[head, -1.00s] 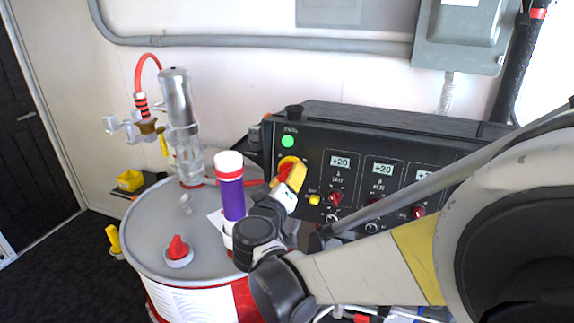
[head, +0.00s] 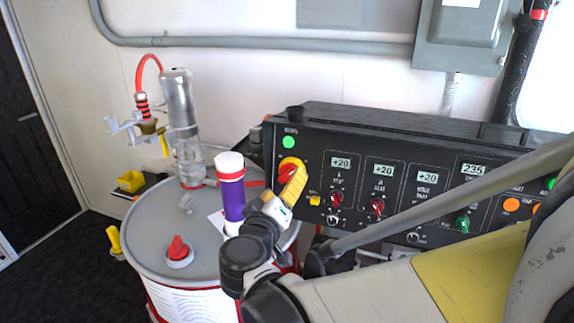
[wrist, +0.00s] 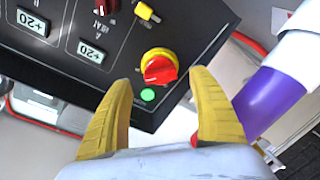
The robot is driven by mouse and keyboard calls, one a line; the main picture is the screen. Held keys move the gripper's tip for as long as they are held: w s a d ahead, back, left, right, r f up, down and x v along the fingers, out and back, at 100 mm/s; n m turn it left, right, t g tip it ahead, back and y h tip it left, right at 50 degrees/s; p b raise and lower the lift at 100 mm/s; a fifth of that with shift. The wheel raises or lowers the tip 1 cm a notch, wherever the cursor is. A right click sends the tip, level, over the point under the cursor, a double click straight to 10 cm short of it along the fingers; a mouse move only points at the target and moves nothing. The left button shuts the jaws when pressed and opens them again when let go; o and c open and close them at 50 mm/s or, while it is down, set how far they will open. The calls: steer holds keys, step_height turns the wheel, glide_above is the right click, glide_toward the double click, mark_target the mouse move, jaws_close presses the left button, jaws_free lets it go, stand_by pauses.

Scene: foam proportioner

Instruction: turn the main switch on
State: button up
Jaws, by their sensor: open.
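The main switch is a red rotary knob on a round yellow base at the left end of the black control panel; the head view shows it (head: 287,168) partly behind my yellow finger. In the wrist view the switch (wrist: 159,68) lies ahead, between the lines of my two fingers and clear of them. My gripper (head: 294,182) is open and empty in front of the panel; both yellow fingers show spread in the wrist view (wrist: 161,84). A green lamp (head: 289,142) beside the switch looks lit. Whether the knob's angle means on or off, I cannot tell.
A purple cylinder with a white cap (head: 230,188) stands close left of my gripper, on the white and red drum (head: 150,235). A small yellow knob (head: 314,200) and several displays and red knobs sit right of the switch.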

steer(key=v, duration=0.7)
steer(key=s+d+f+m+g, duration=0.2)
steer(key=d+f+g, duration=0.1)
steer(key=d, duration=0.6)
steer(key=s+d+f+m+g, duration=0.1)
steer(key=s+d+f+g, duration=0.25)
steer(key=d, duration=0.55)
steer(key=s+d+f+m+g+y, duration=0.2)
steer(key=s+d+g+y, duration=0.1)
steer(key=s, duration=0.7)
steer(key=shift+f+m+y, duration=0.35)
steer(key=shift+m+y, duration=0.05)
steer(key=shift+y, duration=0.1)
